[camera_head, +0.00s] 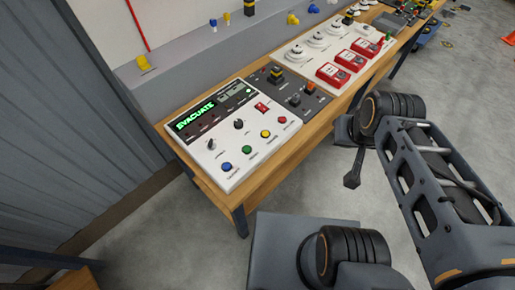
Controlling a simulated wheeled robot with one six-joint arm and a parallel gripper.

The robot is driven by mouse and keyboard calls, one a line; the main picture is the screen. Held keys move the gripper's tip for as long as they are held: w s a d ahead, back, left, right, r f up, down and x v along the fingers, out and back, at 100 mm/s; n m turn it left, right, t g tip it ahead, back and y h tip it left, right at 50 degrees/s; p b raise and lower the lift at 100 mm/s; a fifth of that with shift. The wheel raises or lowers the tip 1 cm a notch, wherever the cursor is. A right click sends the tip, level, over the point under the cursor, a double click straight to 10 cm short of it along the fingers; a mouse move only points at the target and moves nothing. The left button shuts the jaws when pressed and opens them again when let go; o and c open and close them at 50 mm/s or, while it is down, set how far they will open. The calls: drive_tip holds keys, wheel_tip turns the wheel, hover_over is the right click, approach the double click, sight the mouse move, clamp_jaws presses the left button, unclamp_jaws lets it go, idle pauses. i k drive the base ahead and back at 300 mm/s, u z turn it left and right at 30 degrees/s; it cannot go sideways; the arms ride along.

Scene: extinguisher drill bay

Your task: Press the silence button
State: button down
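A white control panel (232,137) lies on the wooden bench, with a lit green "EVACUATE" display (195,116) and a small grey screen (230,95). Along its front edge are a blue button (227,167), a green button (247,150), a yellow button (265,133) and a red button (282,119). Their labels are too small to read, so I cannot tell which one is the silence button. My gripper (352,181) seems to be the dark end part hanging below my arm, right of the panel and apart from it, over the floor. Its fingers cannot be made out.
A dark plate with a yellow-black button (276,75) and an orange button (310,88) adjoins the panel. Beyond it, a white board (299,56) carries red call points (332,74) and round detectors. A grey ledge (180,68) runs behind. Open floor lies in front.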

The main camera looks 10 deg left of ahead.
sight(226, 166)
drive_tip(key=z, duration=2.45)
drive_tip(key=k, duration=1.6)
drive_tip(key=u, duration=2.15)
